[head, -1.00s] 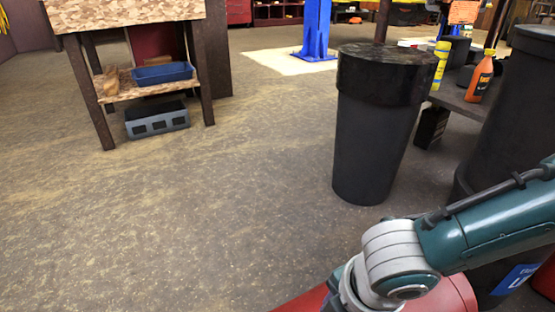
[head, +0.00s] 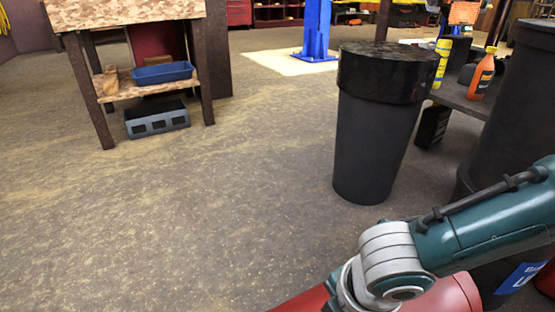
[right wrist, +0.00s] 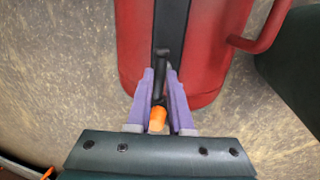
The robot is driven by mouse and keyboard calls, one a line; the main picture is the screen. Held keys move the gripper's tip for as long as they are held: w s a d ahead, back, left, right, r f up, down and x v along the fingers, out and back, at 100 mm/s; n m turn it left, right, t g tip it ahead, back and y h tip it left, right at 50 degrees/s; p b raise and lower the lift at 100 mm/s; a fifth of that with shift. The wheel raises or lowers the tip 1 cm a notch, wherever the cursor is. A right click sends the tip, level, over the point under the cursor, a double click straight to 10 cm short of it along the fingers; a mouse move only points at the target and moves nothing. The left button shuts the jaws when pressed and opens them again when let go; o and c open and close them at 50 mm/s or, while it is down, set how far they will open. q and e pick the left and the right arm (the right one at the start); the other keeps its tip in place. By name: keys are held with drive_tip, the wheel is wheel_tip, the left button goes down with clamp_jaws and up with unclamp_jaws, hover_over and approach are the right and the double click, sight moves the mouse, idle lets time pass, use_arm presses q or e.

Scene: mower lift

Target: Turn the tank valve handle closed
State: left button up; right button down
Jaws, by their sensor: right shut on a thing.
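The red tank (right wrist: 205,50) fills the top middle of the right wrist view, with a dark band down its middle. Part of it shows at the bottom of the head view (head: 455,296). My right gripper (right wrist: 160,84) has purple fingers and is shut on the valve handle, whose orange part (right wrist: 157,119) shows between the fingers. A black part (right wrist: 161,65) reaches from there over the dark band. The finger contact is partly hidden. My left gripper is in neither view.
A black bin (head: 375,140) stands ahead of my right arm. A low table (head: 470,98) with bottles is at the right. A wooden bench (head: 150,90) with a blue tray stands at the far left. The floor between is clear.

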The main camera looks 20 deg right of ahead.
drive_tip(key=shift+m, duration=0.3)
drive_tip(key=m+p, duration=0.1)
drive_tip(key=m, duration=0.1)
drive_tip(key=shift+a+r+m+h+p, duration=0.1)
drive_tip(key=shift+m+h+p, duration=0.2)
drive_tip(key=shift+p, duration=0.1)
drive_tip(key=m+p, duration=0.1)
drive_tip(key=m, duration=0.3)
drive_tip(key=shift+m+h, duration=0.3)
drive_tip(key=shift+h, duration=0.1)
drive_tip(key=m+g, duration=0.1)
drive_tip(key=m, duration=0.3)
drive_tip(key=shift+w+m+h, duration=0.15)
drive_tip(key=shift+m+h, duration=0.15)
drive_tip(key=m, duration=0.4)
drive_tip(key=shift+w+g, duration=0.1)
drive_tip(key=shift+g, duration=0.3)
drive_tip(key=shift+m, duration=0.7)
drive_tip(key=c, duration=0.8)
unclamp_jaws()
drive_tip(key=shift+c, duration=0.2)
